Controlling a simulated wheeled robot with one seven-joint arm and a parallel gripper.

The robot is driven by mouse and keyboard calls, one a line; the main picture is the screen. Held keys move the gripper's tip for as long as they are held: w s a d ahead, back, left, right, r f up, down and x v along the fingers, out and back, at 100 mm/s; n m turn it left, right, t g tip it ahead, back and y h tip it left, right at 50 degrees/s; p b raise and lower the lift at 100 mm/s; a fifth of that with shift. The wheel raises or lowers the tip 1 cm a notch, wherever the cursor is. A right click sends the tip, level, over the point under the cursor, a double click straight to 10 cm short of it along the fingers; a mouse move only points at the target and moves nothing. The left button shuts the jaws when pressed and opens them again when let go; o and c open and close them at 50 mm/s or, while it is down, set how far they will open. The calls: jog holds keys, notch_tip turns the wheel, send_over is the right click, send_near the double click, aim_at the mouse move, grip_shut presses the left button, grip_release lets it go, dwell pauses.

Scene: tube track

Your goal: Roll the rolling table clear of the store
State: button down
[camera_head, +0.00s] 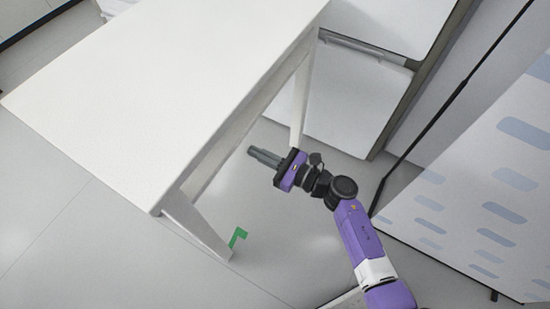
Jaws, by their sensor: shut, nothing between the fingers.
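A white table (170,75) with a long top and straight legs fills the left and upper middle of the head view. It is likely the rolling table, but no wheels can be made out at its visible legs. My gripper (252,153) is shut and empty. It points left toward the table's near long side, between the front leg (193,222) and the farther leg (301,100). I cannot tell whether its tip touches the table. Nothing in view can be told for sure as the store.
A green corner mark (237,237) lies on the grey floor by the front leg. A white cabinet (350,95) with a handle stands behind the table. A white panel with blue patches (480,190) stands at the right. Floor at the lower left (60,240) is clear.

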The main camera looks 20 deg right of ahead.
aim_at(238, 144)
jog(key=shift+x, duration=1.7)
